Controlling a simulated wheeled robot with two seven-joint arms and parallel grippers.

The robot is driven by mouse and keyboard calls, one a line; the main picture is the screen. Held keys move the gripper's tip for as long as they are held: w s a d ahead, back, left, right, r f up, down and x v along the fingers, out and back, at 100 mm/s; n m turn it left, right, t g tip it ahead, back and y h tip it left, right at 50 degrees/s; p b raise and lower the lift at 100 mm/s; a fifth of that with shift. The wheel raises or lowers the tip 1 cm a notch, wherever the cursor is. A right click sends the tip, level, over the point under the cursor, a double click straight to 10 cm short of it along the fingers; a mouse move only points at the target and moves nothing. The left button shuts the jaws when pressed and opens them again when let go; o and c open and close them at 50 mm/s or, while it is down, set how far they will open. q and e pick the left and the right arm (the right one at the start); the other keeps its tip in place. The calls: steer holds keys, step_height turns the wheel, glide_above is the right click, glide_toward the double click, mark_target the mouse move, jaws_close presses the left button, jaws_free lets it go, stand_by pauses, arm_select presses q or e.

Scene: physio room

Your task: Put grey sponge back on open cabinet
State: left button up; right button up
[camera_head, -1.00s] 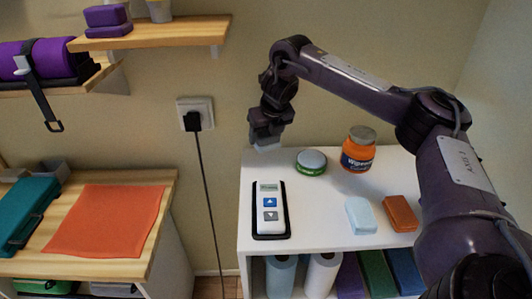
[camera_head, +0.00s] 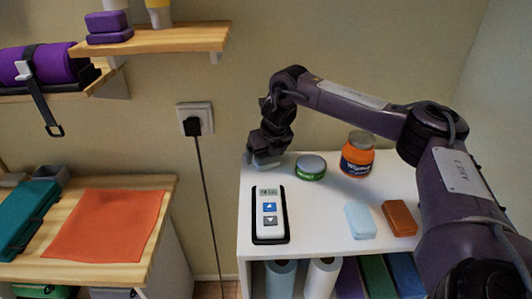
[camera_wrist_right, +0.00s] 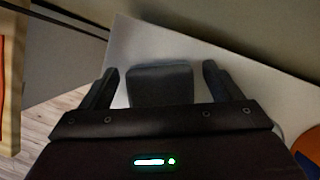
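The grey sponge (camera_wrist_right: 160,85) is a dark grey block in the right wrist view, between the two fingers of my right gripper (camera_wrist_right: 158,82). A narrow gap shows between the sponge and each finger. In the head view my right gripper (camera_head: 263,157) is low at the back left corner of the white open cabinet (camera_head: 325,220). A grey piece shows at its tips, at or just above the cabinet top; the exact contact is hidden. My left gripper is not in view.
On the cabinet top are a green-banded tin (camera_head: 311,168), an orange jar (camera_head: 357,155), a remote-like device (camera_head: 269,214), a light blue bar (camera_head: 360,220) and a brown bar (camera_head: 399,218). Towel rolls (camera_head: 321,277) stand below. A wooden shelf (camera_head: 160,40) hangs upper left.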

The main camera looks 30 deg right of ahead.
steer(key=v, duration=0.6)
steer(key=shift+r, duration=0.4)
steer(key=p+v, duration=0.2)
steer(key=v, duration=0.3)
steer(key=shift+s+r+p, duration=0.15)
steer(key=shift+r+p, duration=0.05)
steer(key=shift+p, duration=0.15)
